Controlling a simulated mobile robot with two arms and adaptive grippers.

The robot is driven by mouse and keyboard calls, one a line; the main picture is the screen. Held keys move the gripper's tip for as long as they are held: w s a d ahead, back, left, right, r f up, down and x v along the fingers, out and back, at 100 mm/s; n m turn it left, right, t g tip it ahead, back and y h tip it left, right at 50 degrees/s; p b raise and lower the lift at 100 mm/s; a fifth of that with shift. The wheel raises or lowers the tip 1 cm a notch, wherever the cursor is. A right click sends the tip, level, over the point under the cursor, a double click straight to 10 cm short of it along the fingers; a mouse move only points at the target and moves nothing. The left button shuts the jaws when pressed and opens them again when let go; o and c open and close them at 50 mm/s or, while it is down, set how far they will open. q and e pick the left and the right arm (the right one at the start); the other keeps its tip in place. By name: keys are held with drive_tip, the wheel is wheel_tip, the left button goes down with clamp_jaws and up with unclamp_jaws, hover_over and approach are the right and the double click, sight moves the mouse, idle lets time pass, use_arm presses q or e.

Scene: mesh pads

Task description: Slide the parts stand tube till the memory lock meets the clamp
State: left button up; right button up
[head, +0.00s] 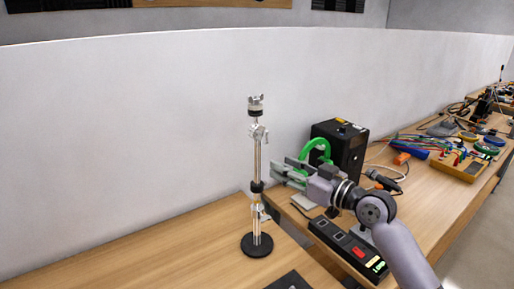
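The parts stand is upright on its round black base (257,245) on the wooden bench. Its slim silver tube (257,160) rises to a fitting with a black ring (255,106) at the top. A silver clamp-like piece with a side knob (258,133) sits below that, and a black collar (257,187) sits lower down. I cannot tell for sure which piece is the memory lock. My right gripper (281,167) points left, just right of the tube above the collar. Its fingers look apart and empty, with no clear contact. My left gripper is out of view.
A black box (341,147) and a green curved handle-like thing (316,149) stand behind my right gripper. A black power strip (349,250) lies to the right. Cables and meters (459,164) crowd the far right bench. The bench (150,252) left of the stand is clear.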

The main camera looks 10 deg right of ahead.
drive_tip(key=p, duration=0.2)
hover_over(257, 176)
drive_tip(key=shift+w+d, duration=0.2)
drive_tip(key=shift+d, duration=0.15)
drive_tip(key=shift+w+a, duration=0.25)
drive_tip(key=shift+w, duration=0.1)
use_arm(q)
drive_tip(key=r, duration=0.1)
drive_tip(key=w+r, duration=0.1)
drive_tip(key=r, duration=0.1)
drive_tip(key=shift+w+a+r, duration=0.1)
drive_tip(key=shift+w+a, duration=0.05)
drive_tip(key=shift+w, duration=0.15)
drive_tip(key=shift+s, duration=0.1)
use_arm(e)
drive_tip(key=shift+c, duration=0.6)
clamp_jaws()
drive_tip(key=shift+f, duration=0.1)
